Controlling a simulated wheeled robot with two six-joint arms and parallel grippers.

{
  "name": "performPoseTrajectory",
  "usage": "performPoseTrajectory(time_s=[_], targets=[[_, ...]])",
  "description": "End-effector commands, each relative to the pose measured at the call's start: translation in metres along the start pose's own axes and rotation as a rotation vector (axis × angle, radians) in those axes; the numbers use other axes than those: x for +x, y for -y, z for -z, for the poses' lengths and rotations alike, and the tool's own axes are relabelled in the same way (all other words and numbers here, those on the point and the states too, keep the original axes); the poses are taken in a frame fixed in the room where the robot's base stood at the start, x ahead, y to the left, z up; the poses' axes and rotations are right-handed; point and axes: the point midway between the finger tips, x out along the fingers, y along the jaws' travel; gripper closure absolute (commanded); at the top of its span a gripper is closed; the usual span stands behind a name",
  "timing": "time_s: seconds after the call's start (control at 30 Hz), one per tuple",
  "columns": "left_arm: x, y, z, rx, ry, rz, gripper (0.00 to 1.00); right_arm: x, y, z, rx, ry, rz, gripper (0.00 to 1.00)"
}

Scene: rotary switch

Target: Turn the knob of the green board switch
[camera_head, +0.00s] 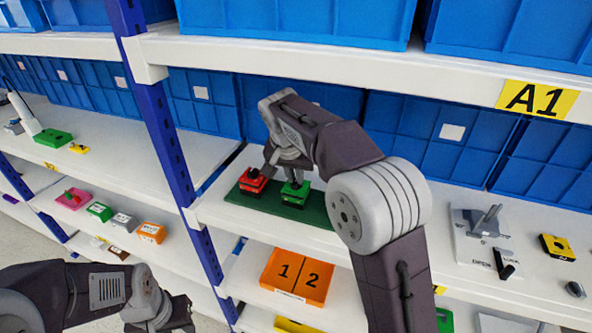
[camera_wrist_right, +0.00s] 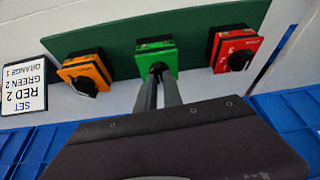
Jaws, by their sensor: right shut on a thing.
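A dark green board (camera_head: 240,198) lies on the middle shelf, also in the right wrist view (camera_wrist_right: 121,61). It carries a red switch (camera_head: 250,185), a green switch (camera_head: 292,202) and an orange switch (camera_wrist_right: 73,70); my right arm hides the orange one in the head view. My right gripper (camera_wrist_right: 157,72) comes down on the green switch (camera_wrist_right: 143,58) with its fingers shut on the black knob, which they mostly hide. The red switch (camera_wrist_right: 245,50) has a black knob, clear of the fingers. My left gripper (camera_head: 180,315) is low at the left, away from the board; its jaws are unclear.
A white card (camera_wrist_right: 23,89) beside the board reads SET RED 2, GREEN 2, ORANGE 1. Blue bins (camera_head: 205,105) stand behind the board. A shelf edge (camera_head: 300,45) runs above, and a blue post (camera_head: 160,130) stands left. A grey lever device (camera_head: 480,230) sits to the right.

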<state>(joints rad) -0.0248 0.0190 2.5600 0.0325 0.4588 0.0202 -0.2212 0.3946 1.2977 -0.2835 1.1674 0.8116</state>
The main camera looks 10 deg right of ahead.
Motion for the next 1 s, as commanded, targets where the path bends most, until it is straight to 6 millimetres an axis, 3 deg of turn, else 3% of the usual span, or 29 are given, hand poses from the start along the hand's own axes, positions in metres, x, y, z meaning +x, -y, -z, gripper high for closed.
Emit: performPoseTrajectory(time_s=[0.7, 0.8, 1.0], targets=[[-0.0083, -0.0002, 0.0008, 0.000, 0.000, 0.000, 0.64, -0.0009, 0.0012, 0.0013, 0.074, -0.004, -0.028, 1.00], [-0.0083, -0.0002, 0.0008, 0.000, 0.000, 0.000, 0.64, -0.0008, 0.0011, 0.0012, 0.073, -0.004, -0.028, 0.67], [-0.0082, -0.0002, 0.0008, 0.000, 0.000, 0.000, 0.64, -0.0004, 0.0010, 0.0007, 0.073, -0.002, -0.029, 0.67]])
